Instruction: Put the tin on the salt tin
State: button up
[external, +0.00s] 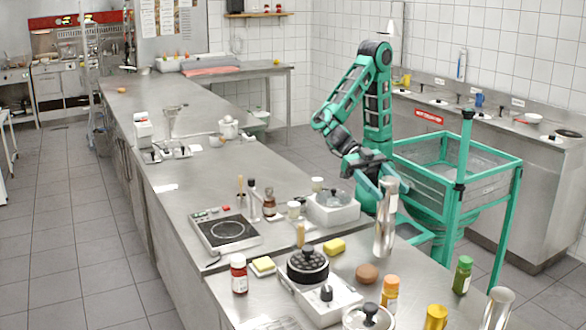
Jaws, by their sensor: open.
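A tall silver, shiny cylinder (384,238) stands upright near the right edge of the counter. It has a paler, label-like upper part, and I cannot tell whether it is one tin or two stacked. My gripper (376,180) is open beside the upper part of this cylinder, at the left in the picture; contact cannot be made out. Another silver cylinder (497,308) stands at the bottom right, partly cut off by the frame. A gold-yellow tin-like container (436,317) stands to its left. No lettering is readable, so I cannot tell which is the salt tin.
A white scale-like box (332,209) stands behind.

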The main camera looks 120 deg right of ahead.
aim_at(396, 190)
jog(key=v, duration=0.7)
jog(key=shift+d, duration=0.25)
jog(key=shift+a+r, duration=0.1)
jog(key=x, duration=1.2)
jog(key=shift+s, duration=0.1)
jog(key=shift+r, duration=1)
